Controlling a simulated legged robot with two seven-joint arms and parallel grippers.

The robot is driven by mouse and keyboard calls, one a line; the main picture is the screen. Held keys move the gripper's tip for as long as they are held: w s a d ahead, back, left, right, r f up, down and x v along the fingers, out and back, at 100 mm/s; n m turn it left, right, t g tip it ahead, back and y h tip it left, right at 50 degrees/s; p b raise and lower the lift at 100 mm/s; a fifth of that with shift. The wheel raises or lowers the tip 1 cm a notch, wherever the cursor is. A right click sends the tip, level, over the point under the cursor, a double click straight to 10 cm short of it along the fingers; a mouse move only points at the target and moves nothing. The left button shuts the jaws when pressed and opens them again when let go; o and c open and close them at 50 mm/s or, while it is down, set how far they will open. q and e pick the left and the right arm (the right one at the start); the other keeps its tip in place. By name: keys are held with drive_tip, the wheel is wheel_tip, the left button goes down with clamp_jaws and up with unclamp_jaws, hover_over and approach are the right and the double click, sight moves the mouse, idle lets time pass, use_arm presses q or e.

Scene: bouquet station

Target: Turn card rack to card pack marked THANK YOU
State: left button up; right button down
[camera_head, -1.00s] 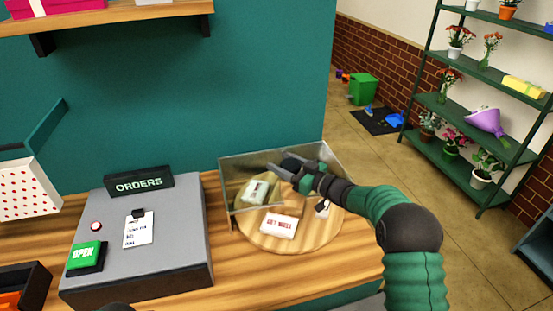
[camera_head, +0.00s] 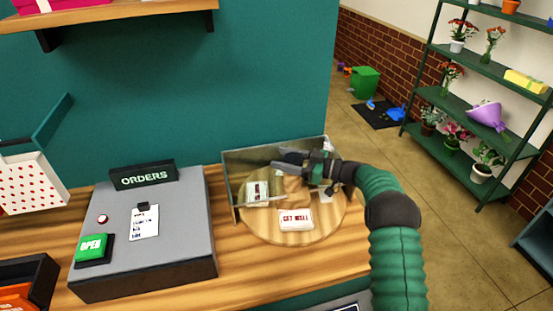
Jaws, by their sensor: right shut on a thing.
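The card rack (camera_head: 290,236) is a round wooden turntable on the counter, in front of a grey-sided backing. A white card pack marked GET WELL (camera_head: 295,219) in red lies at its front. Another pale pack (camera_head: 257,193) with dark and red marks sits at its left; its words are too small to read. A third pale pack (camera_head: 328,192) is at the right, partly behind my arm. I cannot read THANK YOU on any pack. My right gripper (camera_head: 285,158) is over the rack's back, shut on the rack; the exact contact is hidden. My left gripper is out of view.
A grey order box with an ORDERS sign (camera_head: 143,176), a clipped note (camera_head: 145,221) and a green OPEN block (camera_head: 92,247) stands to the left. A wooden shelf (camera_head: 120,16) hangs above. Bare counter (camera_head: 235,262) lies in front of the rack. A plant shelf (camera_head: 480,110) stands far right.

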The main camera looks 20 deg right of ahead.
idle(0.3)
drive_tip(key=shift+c, duration=2.4)
unclamp_jaws()
drive_tip(key=shift+d, duration=0.1)
drive_tip(key=b+v, duration=0.2)
drive_tip(key=v, duration=1.5)
drive_tip(key=shift+w, duration=0.2)
